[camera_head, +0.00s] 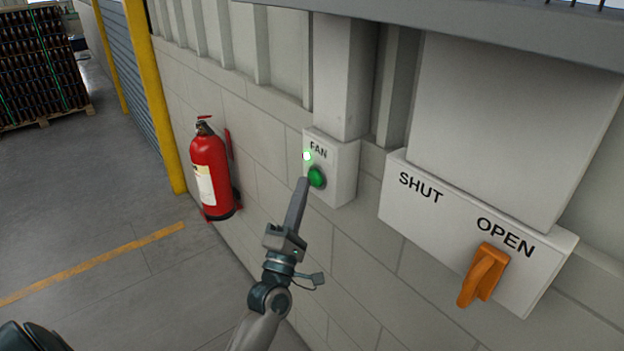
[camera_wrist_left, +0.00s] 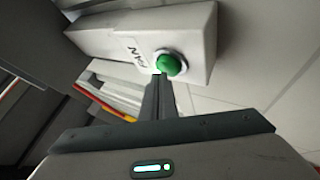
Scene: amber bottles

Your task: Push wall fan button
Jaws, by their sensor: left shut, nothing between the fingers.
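The fan box (camera_head: 343,178) is a pale box on the block wall, labelled FAN, with a round green button (camera_head: 317,177) on its front. In the left wrist view the fan box (camera_wrist_left: 205,30) and green button (camera_wrist_left: 170,64) show just beyond the fingertips. My left gripper (camera_head: 303,182) is shut and empty, its fingertips close beside the green button. In the left wrist view the shut fingers (camera_wrist_left: 158,80) point at the button's lower left edge. I cannot tell whether they touch it. My right gripper is not in view.
A red fire extinguisher (camera_head: 211,172) hangs on the wall left of the fan box. A SHUT/OPEN panel (camera_head: 440,205) with an orange handle (camera_head: 483,275) is to the right. A pallet of amber bottles (camera_head: 40,65) stands far left. Floor at left is clear.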

